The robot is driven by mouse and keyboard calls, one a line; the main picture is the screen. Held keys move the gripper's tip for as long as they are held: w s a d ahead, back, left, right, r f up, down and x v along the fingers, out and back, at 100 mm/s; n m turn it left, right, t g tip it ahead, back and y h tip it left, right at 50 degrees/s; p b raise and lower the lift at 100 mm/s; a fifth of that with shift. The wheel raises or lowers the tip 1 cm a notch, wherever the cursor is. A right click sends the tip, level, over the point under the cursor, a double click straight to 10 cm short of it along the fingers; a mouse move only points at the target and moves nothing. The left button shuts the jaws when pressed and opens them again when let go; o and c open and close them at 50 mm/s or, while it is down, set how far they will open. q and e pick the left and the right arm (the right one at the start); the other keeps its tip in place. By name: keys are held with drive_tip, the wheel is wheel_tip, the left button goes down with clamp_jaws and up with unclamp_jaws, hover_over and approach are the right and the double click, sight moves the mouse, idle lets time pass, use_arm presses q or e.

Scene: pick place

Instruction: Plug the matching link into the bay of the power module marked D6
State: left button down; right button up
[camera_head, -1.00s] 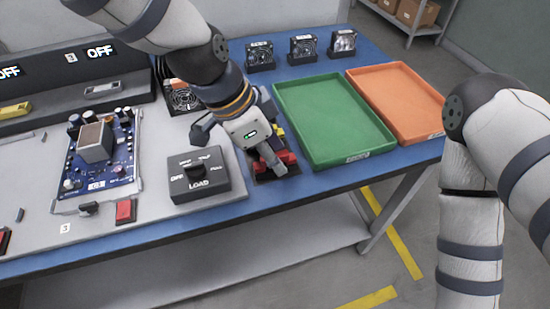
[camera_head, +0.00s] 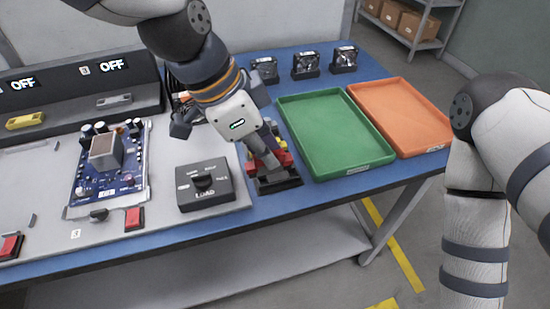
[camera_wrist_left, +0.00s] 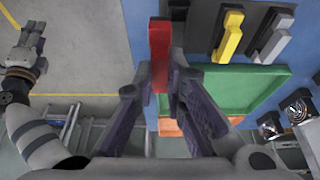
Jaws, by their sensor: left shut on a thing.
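My left gripper (camera_head: 268,158) is shut on a red link (camera_wrist_left: 158,52), which stands out between its fingertips in the left wrist view. In the head view the gripper is just above the black link holder (camera_head: 278,184), left of the green tray, and partly hides it. A yellow link (camera_wrist_left: 229,38) and a grey link (camera_wrist_left: 272,42) sit in the holder beside the held link. The power module (camera_head: 75,100) stands at the back left with OFF displays; no D6 mark is readable. My right gripper (camera_wrist_left: 24,55) shows small at the left of the wrist view, its opening unclear.
A green tray (camera_head: 285,101) and an orange tray (camera_head: 440,147) lie right of the holder. Several small fans (camera_head: 306,64) stand behind. A LOAD switch box (camera_head: 204,186) and a blue circuit board (camera_head: 90,187) lie to the left. The grey bench front (camera_head: 110,230) has free room.

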use_arm(q)
drive_tip(key=s+a+r, duration=0.4)
drive_tip(key=s+r, duration=0.5)
drive_tip(key=shift+s+a+r, duration=0.3)
drive_tip(key=shift+a+r, duration=0.1)
idle(0.4)
